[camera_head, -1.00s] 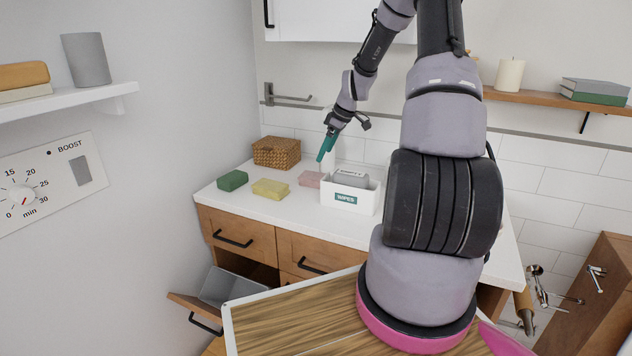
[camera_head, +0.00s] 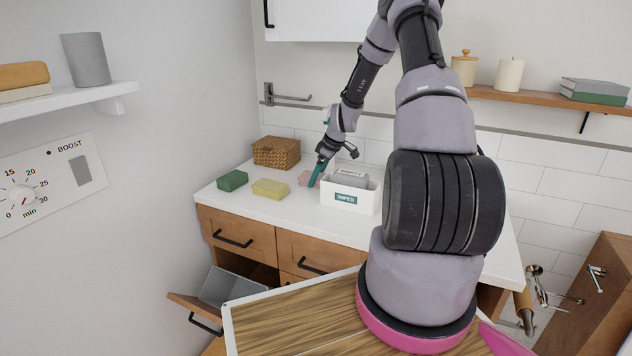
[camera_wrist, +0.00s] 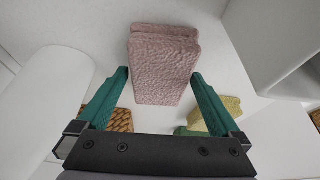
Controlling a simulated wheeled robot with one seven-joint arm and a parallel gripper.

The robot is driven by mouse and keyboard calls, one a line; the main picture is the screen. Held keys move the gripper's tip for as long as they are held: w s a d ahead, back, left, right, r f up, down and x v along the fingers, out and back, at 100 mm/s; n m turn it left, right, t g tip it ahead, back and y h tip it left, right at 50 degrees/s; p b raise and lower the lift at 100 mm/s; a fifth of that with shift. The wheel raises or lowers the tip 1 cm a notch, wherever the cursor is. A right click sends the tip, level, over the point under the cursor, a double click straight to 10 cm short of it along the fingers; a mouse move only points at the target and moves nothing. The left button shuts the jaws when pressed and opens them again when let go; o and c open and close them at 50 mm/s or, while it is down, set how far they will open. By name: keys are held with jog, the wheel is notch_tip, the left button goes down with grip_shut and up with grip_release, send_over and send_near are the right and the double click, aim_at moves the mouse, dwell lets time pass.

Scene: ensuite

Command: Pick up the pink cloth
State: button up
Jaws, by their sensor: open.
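The pink cloth (camera_wrist: 163,70) is a folded, textured block on the white counter. In the wrist view it sits upper centre, between and just beyond my two teal fingertips. My gripper (camera_wrist: 162,76) is open, with one finger to each side of the cloth; I cannot tell whether either touches it. In the head view my gripper (camera_head: 317,174) is low over the counter and partly hides the pink cloth (camera_head: 304,178).
A white wipes box (camera_head: 346,198) stands just right of the cloth. A yellow cloth (camera_head: 270,188), a green cloth (camera_head: 232,180) and a wicker basket (camera_head: 276,152) are to the left. The counter front (camera_head: 290,215) is clear. A drawer (camera_head: 222,290) below is open.

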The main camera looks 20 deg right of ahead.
jog(key=c, duration=1.1)
jog(key=shift+r, duration=0.1)
jog(key=shift+c, duration=0.2)
notch_tip(320, 180, up, 10)
